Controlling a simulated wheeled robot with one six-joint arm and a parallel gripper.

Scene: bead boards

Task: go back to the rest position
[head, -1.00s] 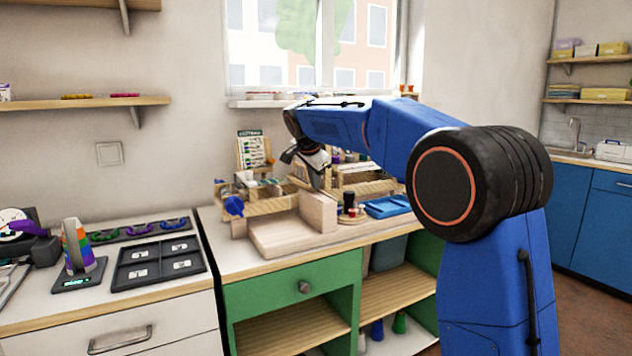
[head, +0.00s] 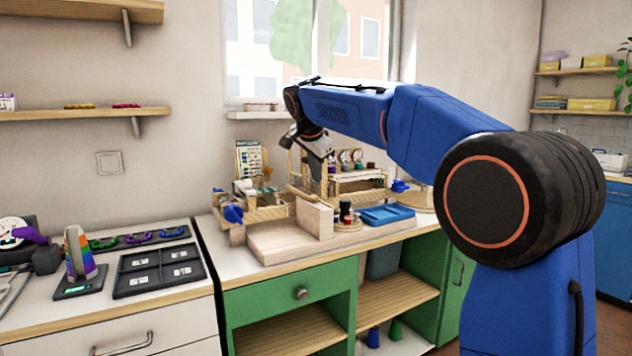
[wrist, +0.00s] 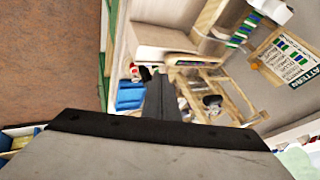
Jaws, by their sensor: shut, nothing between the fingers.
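My gripper (head: 321,172) hangs from the end of my blue arm, above the back of the wooden work area. It is shut and empty, and it shows small in the head view. In the wrist view the gripper (wrist: 160,98) is a dark shape at the lower middle with nothing held. Below it are a light wooden block board (head: 282,244) with an upright block (head: 314,218) and a wooden rack. My gripper appears apart from them.
A blue tray (head: 386,215) and a small dark bottle (head: 346,211) stand right of the block. A pattern card (head: 249,158) stands at the back. A black compartment tray (head: 158,267) lies on the left counter. A window is behind my arm.

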